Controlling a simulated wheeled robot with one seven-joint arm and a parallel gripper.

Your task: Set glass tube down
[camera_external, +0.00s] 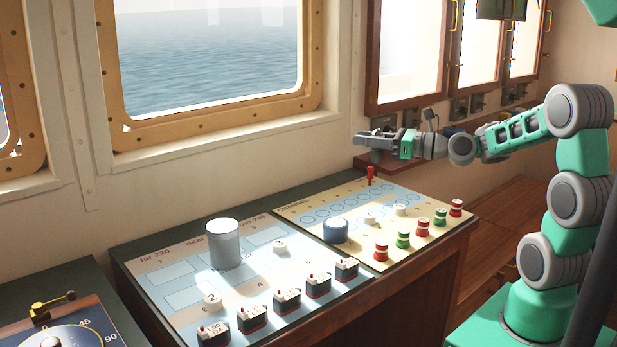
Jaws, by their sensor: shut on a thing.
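My gripper (372,139) is at the end of my green and grey arm, which reaches in from the right. It points left and is shut on the glass tube. The tube is small and see-through at this distance, and I cannot make out its outline or its tilt. My gripper is in front of the wall under the windows, close to a small reddish-brown shelf (392,163). I cannot tell whether the tube touches the shelf.
Below stands a console with a pale blue panel (180,285) and a cream panel (385,205). A grey cylinder (225,245), a blue knob (336,231), a red lever (370,175) and several switches and buttons stand up from them. A wooden bench (500,225) is at right.

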